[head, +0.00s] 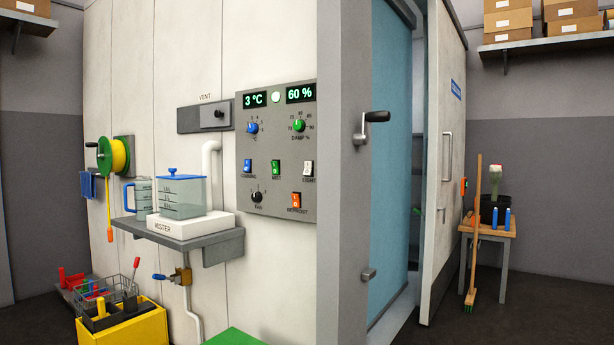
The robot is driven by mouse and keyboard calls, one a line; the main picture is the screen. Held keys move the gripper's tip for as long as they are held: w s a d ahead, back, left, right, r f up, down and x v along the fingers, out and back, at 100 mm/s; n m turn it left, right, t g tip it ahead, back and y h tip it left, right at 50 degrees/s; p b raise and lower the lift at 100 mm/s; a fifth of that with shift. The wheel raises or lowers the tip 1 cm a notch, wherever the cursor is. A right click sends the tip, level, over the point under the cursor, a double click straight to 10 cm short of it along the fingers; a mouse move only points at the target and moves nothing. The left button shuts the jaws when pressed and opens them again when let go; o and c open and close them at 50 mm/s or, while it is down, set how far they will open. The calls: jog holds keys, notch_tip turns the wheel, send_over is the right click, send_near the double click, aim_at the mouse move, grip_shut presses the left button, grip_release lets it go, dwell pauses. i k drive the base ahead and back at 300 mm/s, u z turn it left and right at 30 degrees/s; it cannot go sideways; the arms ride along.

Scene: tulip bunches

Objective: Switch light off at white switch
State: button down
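The white switch (308,168), with a label below it that seems to read LIGHT, sits at the right side of the grey control panel (265,205). The panel is on the pale wall, near its right corner. Nothing covers the switch. It is too small to tell for sure which way the rocker is tipped. My gripper is not in view.
A blue switch (247,166), a green switch (276,167) and an orange switch (296,200) share the panel with several knobs. A shelf (200,240) with the mister (183,224) juts out at left. A door handle (376,117) sticks out at right.

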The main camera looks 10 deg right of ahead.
aim_at(308, 170)
jog(key=k, duration=0.45)
jog(key=u, duration=0.75)
jog(key=i, duration=1.35)
jog(key=u, duration=0.65)
